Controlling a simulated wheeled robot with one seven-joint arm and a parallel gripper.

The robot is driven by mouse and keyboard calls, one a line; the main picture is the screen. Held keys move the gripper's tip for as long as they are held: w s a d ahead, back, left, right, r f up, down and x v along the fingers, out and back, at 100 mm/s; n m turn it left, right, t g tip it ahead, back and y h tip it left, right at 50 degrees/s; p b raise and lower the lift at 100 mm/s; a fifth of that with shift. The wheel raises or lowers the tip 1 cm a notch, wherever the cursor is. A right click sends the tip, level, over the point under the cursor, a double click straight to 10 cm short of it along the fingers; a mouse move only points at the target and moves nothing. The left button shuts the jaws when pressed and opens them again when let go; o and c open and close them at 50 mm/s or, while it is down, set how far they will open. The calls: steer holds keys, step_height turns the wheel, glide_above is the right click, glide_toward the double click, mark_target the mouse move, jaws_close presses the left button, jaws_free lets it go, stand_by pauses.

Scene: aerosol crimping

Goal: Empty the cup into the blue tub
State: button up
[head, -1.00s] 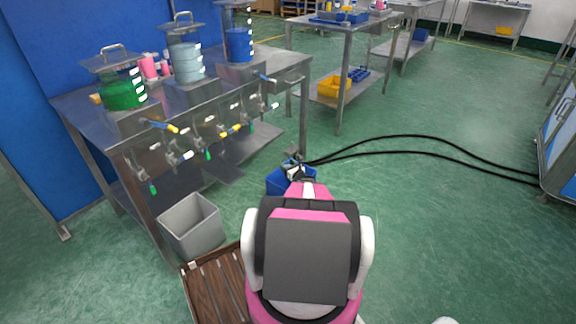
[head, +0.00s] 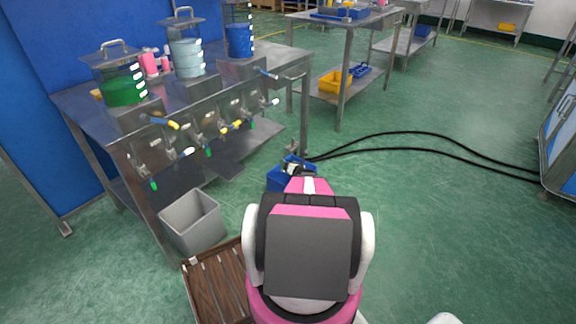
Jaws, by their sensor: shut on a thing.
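The blue tub (head: 277,180) stands on the green floor beyond my arm, near the right end of the dispensing bench. My pink and black arm reaches forward and covers part of the tub. My gripper (head: 296,169) is at the tub's opening, small and mostly hidden behind my wrist. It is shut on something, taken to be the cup. The cup itself cannot be made out clearly, so its tilt and contents cannot be told.
The steel bench (head: 90,107) on the left bears vessels of green, pale and blue liquid, with valves along its front. A grey bin (head: 192,226) and a brown slatted platform (head: 217,283) are near my left. Black hoses (head: 410,149) cross the floor. Open floor lies right.

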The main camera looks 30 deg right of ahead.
steer(key=m, duration=0.1)
steer(key=m+g+y, duration=0.1)
steer(key=m, duration=0.2)
steer(key=shift+f+g+y, duration=0.25)
steer(key=shift+g+y, duration=0.05)
steer(key=m, duration=0.1)
steer(key=f+m+y, duration=0.1)
steer(key=shift+w+d+m+g, duration=0.2)
steer(key=shift+d+m+g, duration=0.1)
steer(key=shift+m, duration=0.1)
steer(key=m, duration=0.1)
steer(key=d+f+m+y, duration=0.1)
steer(key=shift+w+f+m+g, duration=0.15)
steer(key=shift+f+m+g, duration=0.05)
steer(key=shift+m+g, duration=0.1)
steer(key=shift+w+d+r+m+g+y, duration=0.1)
steer(key=shift+d+r+m+g+y, duration=0.1)
steer(key=shift+m+y, duration=0.3)
steer(key=shift+w+d+r+m+g+y, duration=0.15)
steer(key=shift+m+y, duration=0.15)
steer(key=shift+m, duration=0.3)
steer(key=shift+s, duration=0.1)
steer(key=shift+s+a+r+n+h, duration=0.15)
steer(key=shift+s+a+n+h, duration=0.05)
steer(key=shift+a+n+h, duration=0.25)
steer(key=shift+s+a+r+n+h, duration=0.1)
steer(key=shift+n+h, duration=0.15)
steer(key=shift+n, duration=0.5)
